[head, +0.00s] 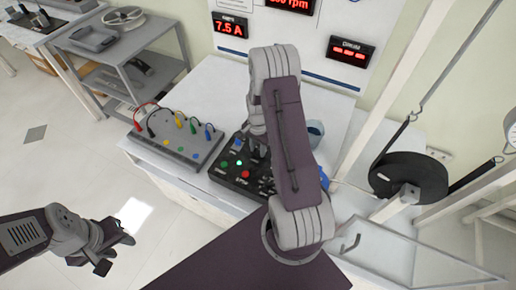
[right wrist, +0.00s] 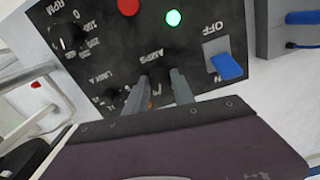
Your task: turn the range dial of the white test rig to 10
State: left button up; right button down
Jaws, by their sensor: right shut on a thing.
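The black control panel (head: 232,182) of the rig lies on the white bench top, partly behind my right arm. In the right wrist view the panel (right wrist: 120,50) appears upside down, with an AMPS label close by my fingers. My right gripper (right wrist: 165,80) is shut on a dark knob near that label; the fingers hide most of it and its pointer cannot be read. In the head view my right gripper (head: 260,150) is over the panel's far side. My left gripper (head: 117,250) is open and empty, off to the left above the floor.
The panel also has an RPM dial (right wrist: 68,35), a red button (right wrist: 128,7), a lit green light (right wrist: 173,18) and a blue switch (right wrist: 228,66). A grey box with cables (head: 180,140) stands left of it. A wall display (head: 230,27) reads 7.5 A. A black wheel (head: 405,178) stands right.

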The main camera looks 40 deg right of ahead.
aim_at(258, 150)
jog(key=n, duration=0.5)
jog(key=n+p, duration=0.1)
jog(key=n, duration=0.4)
jog(key=shift+n, duration=0.3)
dwell(0.4)
jog(key=c, duration=1.1)
grip_release()
jog(key=shift+o, duration=0.2)
notch_tip(258, 150, up, 9)
jog(key=shift+b, duration=0.4)
